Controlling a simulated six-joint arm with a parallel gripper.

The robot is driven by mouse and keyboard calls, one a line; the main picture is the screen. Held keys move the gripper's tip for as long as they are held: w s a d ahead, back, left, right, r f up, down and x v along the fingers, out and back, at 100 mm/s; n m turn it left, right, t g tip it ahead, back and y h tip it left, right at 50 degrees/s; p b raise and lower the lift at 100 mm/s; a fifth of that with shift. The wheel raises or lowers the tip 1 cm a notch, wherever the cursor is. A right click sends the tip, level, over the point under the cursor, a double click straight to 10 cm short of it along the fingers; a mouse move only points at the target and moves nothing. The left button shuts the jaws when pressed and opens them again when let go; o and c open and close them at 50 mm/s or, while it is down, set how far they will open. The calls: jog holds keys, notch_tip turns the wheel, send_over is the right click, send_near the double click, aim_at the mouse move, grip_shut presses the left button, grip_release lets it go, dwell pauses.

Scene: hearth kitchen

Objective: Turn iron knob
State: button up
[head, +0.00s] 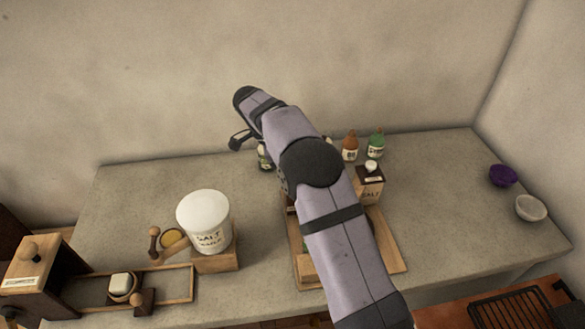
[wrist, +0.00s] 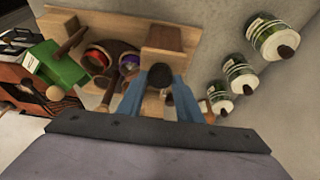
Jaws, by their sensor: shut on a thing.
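In the wrist view, the two blue fingers of my gripper (wrist: 162,90) reach forward on both sides of a small dark rounded knob (wrist: 160,74). The gripper is shut on this knob, which appears to be the iron knob. The knob sits in front of a wooden block on a wooden board (wrist: 205,35). Its lower part is hidden between the fingers. In the head view my arm covers the middle of the counter, and the fingers and the knob are hidden behind it.
Several green-and-white bottles (wrist: 238,75) stand right of the fingers in the wrist view. Red and purple round containers and a green box (wrist: 62,66) are to the left. In the head view, a salt crock (head: 205,222) stands left of my arm; bowls (head: 503,175) sit far right.

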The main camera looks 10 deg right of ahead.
jog(key=shift+m, duration=0.3)
jog(key=o, duration=1)
jog(key=shift+o, duration=0.2)
jog(key=v, duration=0.7)
jog(key=shift+b, duration=0.35)
jog(key=shift+r, duration=0.2)
